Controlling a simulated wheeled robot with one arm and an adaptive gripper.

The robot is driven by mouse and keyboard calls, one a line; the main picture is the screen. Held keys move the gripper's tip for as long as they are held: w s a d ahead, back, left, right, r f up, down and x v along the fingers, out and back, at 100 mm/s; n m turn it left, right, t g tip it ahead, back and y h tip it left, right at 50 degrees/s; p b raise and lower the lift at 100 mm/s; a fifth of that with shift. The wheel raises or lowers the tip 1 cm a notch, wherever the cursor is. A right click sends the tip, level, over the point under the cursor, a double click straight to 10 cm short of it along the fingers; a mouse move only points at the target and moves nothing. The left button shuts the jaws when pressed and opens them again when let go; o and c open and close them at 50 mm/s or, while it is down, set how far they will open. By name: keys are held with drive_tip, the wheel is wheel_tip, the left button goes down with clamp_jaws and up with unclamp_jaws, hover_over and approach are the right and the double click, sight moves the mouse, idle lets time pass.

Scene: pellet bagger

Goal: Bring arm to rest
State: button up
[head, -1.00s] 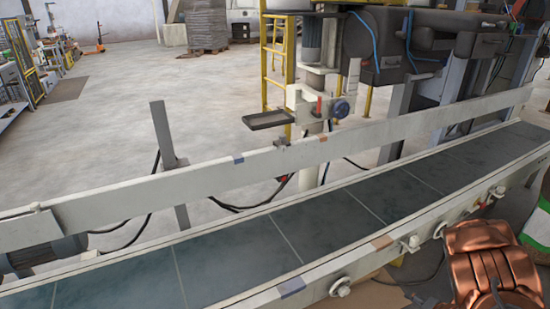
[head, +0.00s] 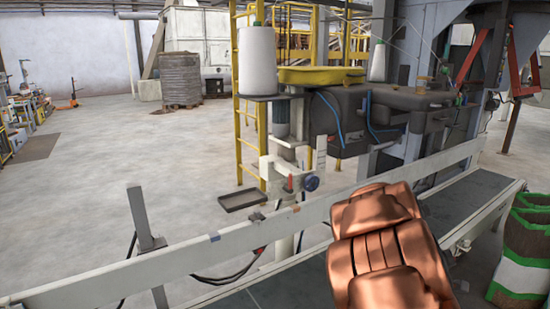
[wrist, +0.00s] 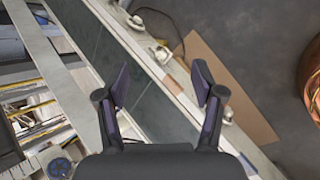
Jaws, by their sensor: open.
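My gripper (wrist: 162,88) shows in the wrist view with its two dark fingers spread apart and nothing between them. It hangs over the dark conveyor belt (wrist: 150,100), apart from it as far as I can see. My copper-coloured arm (head: 385,250) rises at the lower middle right of the head view and covers part of the conveyor. The gripper itself does not show in the head view.
A pale guard rail (head: 180,255) runs along the conveyor's far side. Behind it stand a dark machine head (head: 360,120), a yellow frame (head: 250,150) and a small tray (head: 242,199). Green-and-white sacks (head: 520,250) stand at right. Floor at left is open.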

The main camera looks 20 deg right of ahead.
drive_tip(key=s+a+r+m+g+y+p, duration=0.1)
drive_tip(key=s+a+r+m+p, duration=0.1)
drive_tip(key=a+r, duration=0.45)
drive_tip(key=s+a+r+m+y+p, duration=0.1)
drive_tip(key=s+a+r+m+p, duration=0.15)
drive_tip(key=a, duration=0.65)
drive_tip(key=s+a+r+m+g+y+p, duration=0.1)
drive_tip(key=s+a+r+m+y+p, duration=0.15)
drive_tip(key=a+r, duration=0.35)
drive_tip(key=s+a+r+m+g+y+p, duration=0.1)
drive_tip(key=s+a+r+p, duration=0.1)
drive_tip(key=s+a, duration=0.4)
drive_tip(key=s+a+r+m+g+y+p, duration=0.1)
drive_tip(key=s+a, duration=0.5)
drive_tip(key=a, duration=0.6)
wheel_tip(320, 180, up, 2)
drive_tip(key=shift+s+r+y+p, duration=0.15)
drive_tip(key=shift+y+p, duration=0.4)
drive_tip(key=shift+p, duration=0.05)
drive_tip(key=shift+a, duration=0.1)
